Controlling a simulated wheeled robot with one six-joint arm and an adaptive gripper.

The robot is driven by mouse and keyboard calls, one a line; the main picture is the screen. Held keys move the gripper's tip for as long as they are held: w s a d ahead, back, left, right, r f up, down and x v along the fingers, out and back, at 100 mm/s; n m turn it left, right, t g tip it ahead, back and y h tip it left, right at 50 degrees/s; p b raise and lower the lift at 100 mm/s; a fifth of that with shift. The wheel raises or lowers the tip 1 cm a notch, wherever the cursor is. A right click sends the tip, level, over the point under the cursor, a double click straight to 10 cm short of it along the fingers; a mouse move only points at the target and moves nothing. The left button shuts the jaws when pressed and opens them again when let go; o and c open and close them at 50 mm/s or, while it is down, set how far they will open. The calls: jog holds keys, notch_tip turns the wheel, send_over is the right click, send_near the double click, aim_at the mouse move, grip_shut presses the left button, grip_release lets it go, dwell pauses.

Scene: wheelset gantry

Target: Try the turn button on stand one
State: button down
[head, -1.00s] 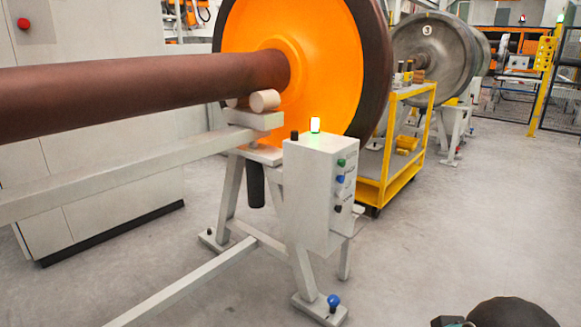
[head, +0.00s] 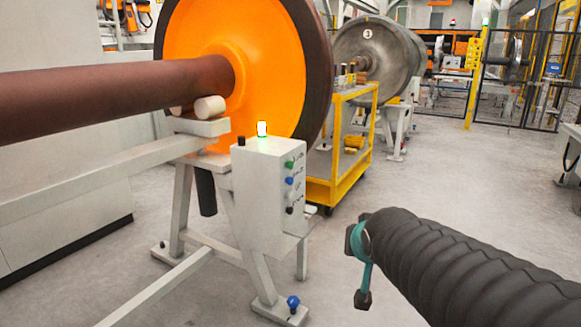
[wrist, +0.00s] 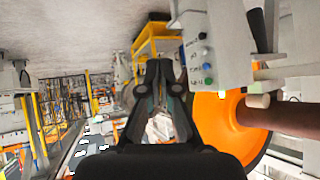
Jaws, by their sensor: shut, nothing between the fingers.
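The stand's pale control box (head: 268,195) carries a column of buttons on its right face. From top to bottom they are green (head: 289,164), blue (head: 289,180), a pale one and black (head: 289,210). The labels beside them are too small to read. In the wrist view the box (wrist: 226,45) appears upside down, with its green button (wrist: 208,80) lowest and the blue button (wrist: 207,67) above it. My gripper (wrist: 160,66) is shut and empty, left of the box in that view and apart from the buttons. The head view does not clearly show its fingers.
An orange wheel (head: 265,75) with a brown axle (head: 110,88) rests on the stand. A lit green lamp (head: 262,129) tops the box. A yellow cart (head: 348,188) stands behind. A grey wheel marked 3 (head: 385,55) is farther back. Floor right of the stand is open.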

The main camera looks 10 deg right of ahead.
aim_at(289, 165)
jog(key=w+r+m+t+y, duration=0.1)
jog(key=w+t, duration=0.3)
jog(key=w, duration=1.1)
jog(key=w+d+r+m+t+y, duration=0.1)
jog(key=w+t+y, duration=0.2)
jog(key=w, duration=1.2)
jog(key=shift+w+d+m+t, duration=0.25)
jog(key=shift+m+t, duration=0.15)
jog(key=shift+t, duration=0.7)
jog(key=shift+a, duration=0.1)
jog(key=w+a, duration=0.5)
jog(key=a, duration=0.2)
jog(key=shift+p, duration=0.4)
jog(key=shift+w+f, duration=0.1)
jog(key=shift+w+a+b, duration=0.15)
jog(key=shift+a+b, duration=0.1)
jog(key=shift+b, duration=0.15)
